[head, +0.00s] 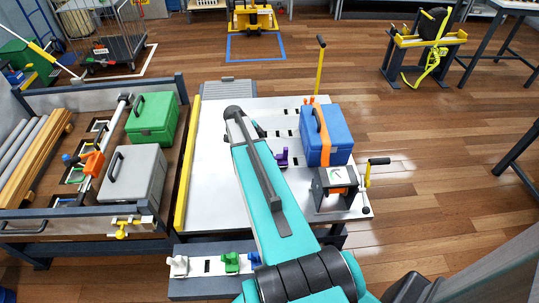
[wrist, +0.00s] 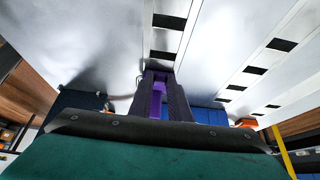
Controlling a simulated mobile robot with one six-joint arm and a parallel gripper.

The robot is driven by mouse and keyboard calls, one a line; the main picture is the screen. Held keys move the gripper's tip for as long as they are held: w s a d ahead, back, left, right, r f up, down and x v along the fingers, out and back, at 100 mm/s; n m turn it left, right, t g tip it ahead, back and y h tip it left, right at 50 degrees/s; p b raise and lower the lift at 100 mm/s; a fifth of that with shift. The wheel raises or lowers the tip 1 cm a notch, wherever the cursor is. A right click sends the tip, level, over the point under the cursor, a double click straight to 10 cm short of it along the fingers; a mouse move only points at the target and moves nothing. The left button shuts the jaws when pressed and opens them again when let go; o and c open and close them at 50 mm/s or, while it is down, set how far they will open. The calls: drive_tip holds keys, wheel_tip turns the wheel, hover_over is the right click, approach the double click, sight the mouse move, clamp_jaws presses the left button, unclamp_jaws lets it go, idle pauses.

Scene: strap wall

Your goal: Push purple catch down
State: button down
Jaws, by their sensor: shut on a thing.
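The purple catch (head: 282,157) stands on the white slotted panel (head: 215,150), just right of my arm and left of the blue case, in the head view. In the wrist view my gripper (wrist: 160,78) points at the slotted panel, and its two dark fingers are closed on the purple catch (wrist: 157,99), which shows between them. My arm hides most of the gripper in the head view. The fingers hide the catch's sides, and I cannot tell how it sits in its slot.
A blue case (head: 340,137) with an orange strap (head: 319,142) stands right of the catch. A winch (head: 335,187) sits at the panel's front right corner. White, green (head: 230,262) and blue catches sit on a lower strip. A cart with green (head: 152,118) and grey cases is left.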

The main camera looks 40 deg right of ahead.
drive_tip(key=shift+f+h, duration=0.2)
drive_tip(key=shift+h, duration=0.1)
drive_tip(key=c, duration=1.6)
unclamp_jaws()
drive_tip(key=shift+g, duration=0.3)
drive_tip(key=shift+c, duration=0.2)
drive_tip(key=shift+w+a, duration=0.1)
drive_tip(key=b+v, duration=0.1)
drive_tip(key=v, duration=1.2)
drive_tip(key=shift+a+r+b, duration=0.15)
drive_tip(key=shift+r+b, duration=0.15)
drive_tip(key=shift+b, duration=0.1)
